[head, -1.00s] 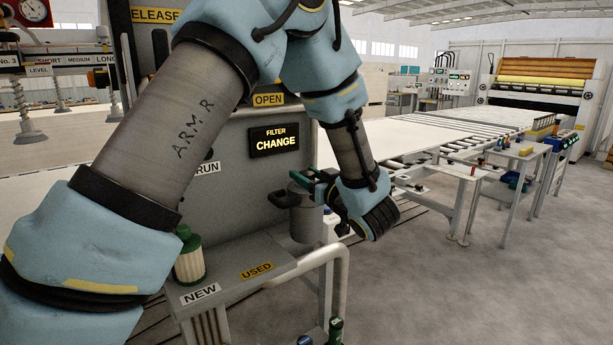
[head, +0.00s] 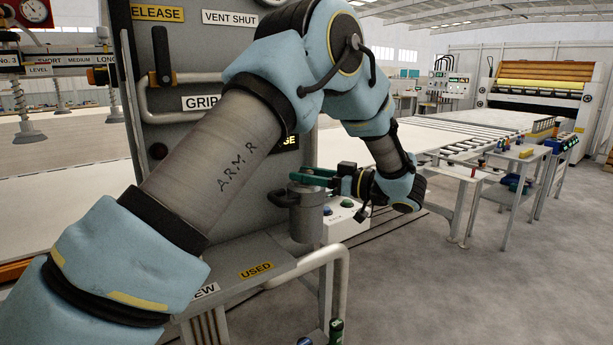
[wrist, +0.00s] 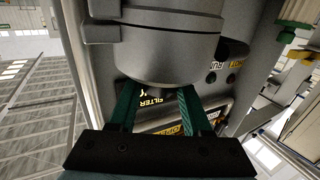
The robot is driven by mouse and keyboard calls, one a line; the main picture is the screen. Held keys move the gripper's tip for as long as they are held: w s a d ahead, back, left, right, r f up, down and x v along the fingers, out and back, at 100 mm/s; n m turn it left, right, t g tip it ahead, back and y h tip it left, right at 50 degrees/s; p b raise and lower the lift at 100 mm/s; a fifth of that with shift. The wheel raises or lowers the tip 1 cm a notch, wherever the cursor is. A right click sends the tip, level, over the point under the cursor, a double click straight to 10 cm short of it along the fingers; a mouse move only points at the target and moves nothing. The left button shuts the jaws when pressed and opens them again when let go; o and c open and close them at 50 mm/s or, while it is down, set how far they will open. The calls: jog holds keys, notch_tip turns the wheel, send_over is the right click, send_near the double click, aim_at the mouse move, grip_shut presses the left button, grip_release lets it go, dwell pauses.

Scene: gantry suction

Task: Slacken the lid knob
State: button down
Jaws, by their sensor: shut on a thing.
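A grey filter canister (head: 306,222) with a dark side handle (head: 279,199) stands on the front of the grey machine panel. Its round lid (wrist: 160,58) fills the top of the wrist view. My gripper (head: 300,180) reaches in from the right, its green fingers level just above the lid. The knob is mostly hidden by the lid's edge and the fingers. How loose it is cannot be seen.
A grey shelf marked USED (head: 257,270) lies below the canister, with a bent pipe rail (head: 342,285) in front. A white box with buttons (head: 345,222) sits right of the canister. My arm covers much of the panel.

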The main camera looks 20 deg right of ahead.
dwell(0.5)
jog(key=shift+c, duration=1.7)
grip_release()
jog(key=b+v, duration=0.3)
jog(key=v, duration=0.7)
jog(key=shift+s+d, duration=0.25)
jog(key=shift+d, duration=0.1)
